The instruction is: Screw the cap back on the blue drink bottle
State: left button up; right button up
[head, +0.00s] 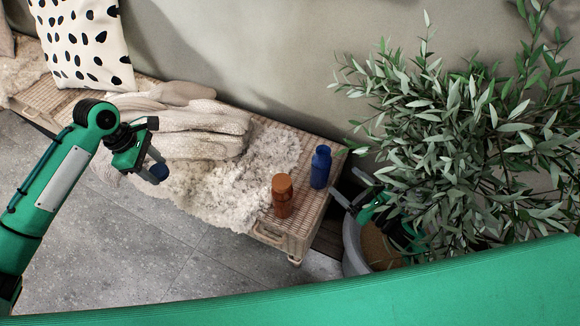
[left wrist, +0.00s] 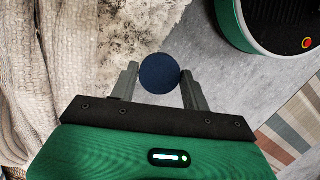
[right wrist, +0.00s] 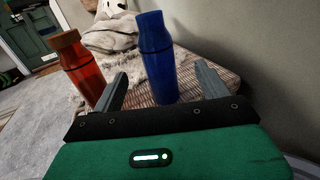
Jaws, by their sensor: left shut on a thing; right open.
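The blue drink bottle (head: 320,168) stands upright on the woven bench, near its right end. In the right wrist view the bottle (right wrist: 157,60) shows no separate cap on its top. My left gripper (head: 154,167) is shut on a round dark blue cap (left wrist: 158,78), held in the air over the bench's front edge, well left of the bottle. My right gripper (head: 351,187) is open, beside the bench's right end and partly hidden by the plant. Its fingers point at the bottle, which appears between them in the right wrist view but stands apart in the head view.
An orange bottle (head: 283,196) with a brown top stands just left of the blue bottle. A fluffy throw (head: 245,185), a knitted blanket (head: 200,137) and a spotted cushion (head: 82,42) lie further left on the bench (head: 298,228). A leafy plant (head: 470,130) crowds the right side.

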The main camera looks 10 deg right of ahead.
aim_at(329, 168)
dwell(0.3)
jog(key=x, duration=0.7)
jog(key=shift+s, duration=0.1)
pick_arm(q)
jog(key=shift+c, duration=1.2)
pick_arm(e)
jog(key=shift+f+x, duration=0.2)
jog(key=shift+x, duration=1.1)
jog(key=shift+f+x, duration=0.2)
jog(key=shift+x, duration=1.15)
jog(key=shift+s+a, duration=0.15)
jog(key=shift+a, duration=0.05)
jog(key=c, duration=1.1)
jog(key=shift+r, duration=0.15)
